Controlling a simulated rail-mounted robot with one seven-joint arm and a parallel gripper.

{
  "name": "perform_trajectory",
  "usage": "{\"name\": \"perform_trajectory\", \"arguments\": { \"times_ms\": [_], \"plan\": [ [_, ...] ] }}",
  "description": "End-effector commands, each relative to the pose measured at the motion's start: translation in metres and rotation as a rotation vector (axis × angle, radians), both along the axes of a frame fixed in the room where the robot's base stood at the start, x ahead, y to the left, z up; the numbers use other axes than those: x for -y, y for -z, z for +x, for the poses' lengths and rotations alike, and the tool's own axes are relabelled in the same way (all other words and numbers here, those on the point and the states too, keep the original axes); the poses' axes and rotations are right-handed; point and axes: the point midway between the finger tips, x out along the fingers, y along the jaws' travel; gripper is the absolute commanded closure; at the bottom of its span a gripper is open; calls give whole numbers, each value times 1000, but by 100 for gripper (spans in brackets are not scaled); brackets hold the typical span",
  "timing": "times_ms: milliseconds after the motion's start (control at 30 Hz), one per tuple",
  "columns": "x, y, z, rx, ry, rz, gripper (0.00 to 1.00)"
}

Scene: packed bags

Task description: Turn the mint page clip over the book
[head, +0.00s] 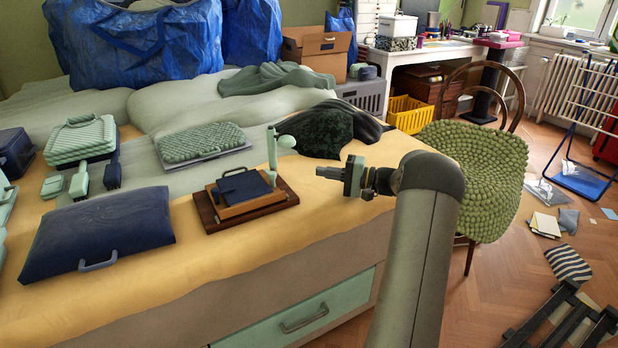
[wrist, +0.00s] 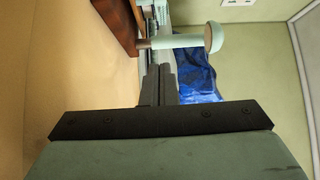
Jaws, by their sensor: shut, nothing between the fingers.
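The book (head: 243,187) is dark blue and lies flat on a brown wooden base (head: 212,219) near the bed's front edge. The mint page clip (head: 272,150) stands upright at the base's right back corner, with a rounded pad (head: 287,141) beside its upper part. In the wrist view the clip (wrist: 180,41) shows as a pale bar ending in a round pad, above the fingertips. My gripper (head: 322,172) is shut and empty, to the right of the base and clip, with a gap between. It also shows in the wrist view (wrist: 159,75).
A dark blue case (head: 100,230) lies left of the base. A green knobbly pad (head: 203,143) is behind it, and a dark cushion-like bundle (head: 325,132) lies behind my gripper. The yellow cloth (head: 260,240) in front of the base is clear.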

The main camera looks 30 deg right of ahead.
Motion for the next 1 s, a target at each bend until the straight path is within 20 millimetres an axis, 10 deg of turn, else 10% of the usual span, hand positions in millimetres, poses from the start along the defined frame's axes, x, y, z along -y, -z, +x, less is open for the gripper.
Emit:
{"name": "perform_trajectory", "arguments": {
  "times_ms": [433,1000],
  "plan": [
    [-66,2,65,-4,-6,-2,100],
    [-104,0,65,-5,-3,-1,100]
  ]
}}
